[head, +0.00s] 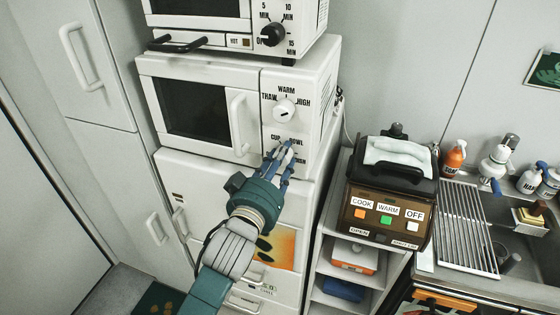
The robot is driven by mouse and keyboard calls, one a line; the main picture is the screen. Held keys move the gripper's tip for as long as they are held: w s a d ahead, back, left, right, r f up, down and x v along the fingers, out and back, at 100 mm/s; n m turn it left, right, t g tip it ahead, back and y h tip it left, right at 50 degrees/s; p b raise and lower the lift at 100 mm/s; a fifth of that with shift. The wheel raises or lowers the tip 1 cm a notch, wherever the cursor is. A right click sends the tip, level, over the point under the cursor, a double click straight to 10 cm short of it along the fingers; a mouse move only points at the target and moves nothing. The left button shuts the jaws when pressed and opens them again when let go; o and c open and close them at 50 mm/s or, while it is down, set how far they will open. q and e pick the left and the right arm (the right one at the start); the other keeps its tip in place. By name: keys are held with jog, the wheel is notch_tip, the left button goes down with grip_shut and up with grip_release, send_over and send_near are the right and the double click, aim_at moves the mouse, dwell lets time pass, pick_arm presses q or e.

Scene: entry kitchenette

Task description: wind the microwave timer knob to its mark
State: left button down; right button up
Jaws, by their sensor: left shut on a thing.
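The white microwave (225,68) sits at the upper middle, with its dark door window and white handle facing me. Its upper white knob (284,110) has the labels THAW, WARM and HIGH around it. Below that knob are the labels CUP and BOWL, with a further label partly covered. My left gripper (281,153) reaches up to this lower dial and is shut on the timer knob there. The gripper's fingers hide the knob, so its pointer and exact setting cannot be seen. My right gripper is not in view.
A toaster oven (240,20) with a black minute knob stands on the microwave. A white cabinet or fridge is below. To the right, a brown appliance (385,205) with COOK, WARM and OFF buttons stands on a shelf unit, beside a sink with a drying rack (462,225) and bottles.

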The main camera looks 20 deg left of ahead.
pick_arm(q)
jog(key=shift+r, duration=0.25)
